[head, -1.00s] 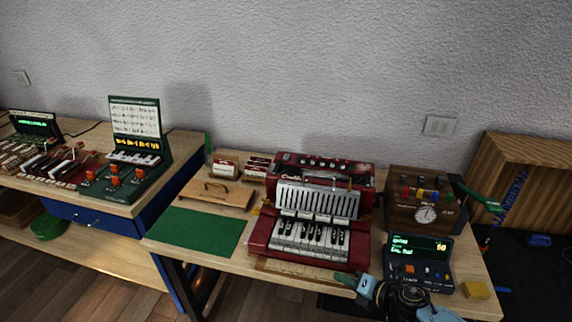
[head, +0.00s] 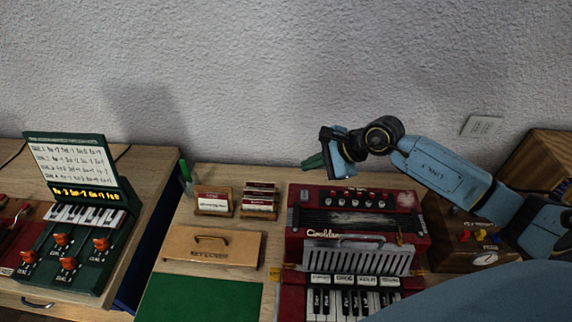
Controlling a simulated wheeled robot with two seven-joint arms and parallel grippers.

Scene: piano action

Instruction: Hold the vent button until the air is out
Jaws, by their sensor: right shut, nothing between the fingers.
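The red accordion (head: 304,219) lies on the wooden table, with its black bellows (head: 345,222) towards the back, a grille in the middle and piano keys (head: 330,302) at the front. A row of small knobs runs along its back edge. I cannot tell which part is the vent button. My right gripper (head: 313,162) is shut and empty, with green fingertips pointing left, behind and above the accordion's back left corner. It looks apart from the accordion. My blue arm hides the front right of the accordion. My left gripper is not in view.
A wooden key cover (head: 213,256) and small card holders (head: 212,207) stand left of the accordion, behind a green mat (head: 190,298). A wooden gauge box (head: 455,250) stands to the right, partly behind my arm. A green device (head: 80,235) occupies the left table.

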